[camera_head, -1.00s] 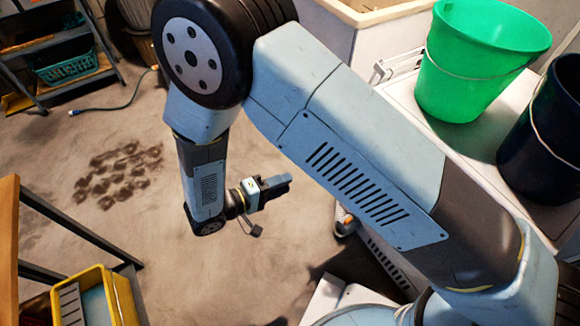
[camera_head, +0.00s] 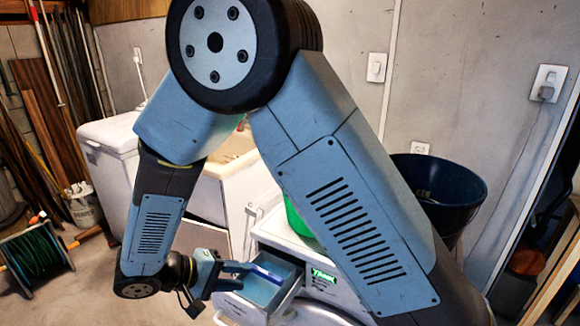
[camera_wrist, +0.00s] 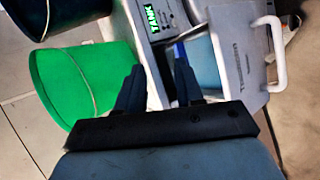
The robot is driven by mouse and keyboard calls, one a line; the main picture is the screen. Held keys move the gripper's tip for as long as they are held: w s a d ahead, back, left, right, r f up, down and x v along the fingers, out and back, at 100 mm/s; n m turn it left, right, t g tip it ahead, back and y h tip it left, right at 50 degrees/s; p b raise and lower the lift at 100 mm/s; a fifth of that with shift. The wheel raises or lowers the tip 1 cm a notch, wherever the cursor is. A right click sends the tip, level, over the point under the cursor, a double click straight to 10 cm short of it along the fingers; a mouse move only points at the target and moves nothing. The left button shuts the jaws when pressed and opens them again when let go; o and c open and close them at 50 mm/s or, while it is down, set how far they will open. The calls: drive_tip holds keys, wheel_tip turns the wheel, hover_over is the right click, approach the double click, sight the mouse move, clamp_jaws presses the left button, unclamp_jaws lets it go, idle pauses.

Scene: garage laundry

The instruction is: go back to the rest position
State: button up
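My gripper (camera_head: 250,268) is at the lower left-centre of the head view, at the end of my bent arm. In the wrist view, its two dark fingers (camera_wrist: 158,82) stand apart with nothing visible between them. The fingers point toward an open drawer (camera_head: 262,306) with a light blue inside, on the front of a white machine. In the wrist view the drawer (camera_wrist: 228,60) lies just beyond the fingers. I cannot tell whether they touch it.
My arm hides most of the green one in the head view. A lit green panel (camera_head: 323,275) is beside the drawer. A hose reel (camera_head: 35,255) sits left; floor shows beside it.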

drive_tip(key=w+d+r+m+g+y, duration=0.2)
drive_tip(key=d+r+g+y, duration=0.1)
drive_tip(key=d+r, duration=0.6)
drive_tip(key=w+d+r+m+g+y, duration=0.2)
drive_tip(key=d+r, duration=0.5)
drive_tip(key=d, duration=0.5)
drive_tip(key=s+d+r+m+t+y, duration=0.1)
drive_tip(key=s+d+r+t+y, duration=0.1)
drive_tip(key=s+d+r, duration=0.2)
drive_tip(key=s+d+r+m+t+y, duration=0.2)
drive_tip(key=s+d+r, duration=0.3)
drive_tip(key=d, duration=0.6)
drive_tip(key=shift+s+r+t+y, duration=0.35)
drive_tip(key=shift+t+y, duration=0.15)
drive_tip(key=shift+y, duration=0.1)
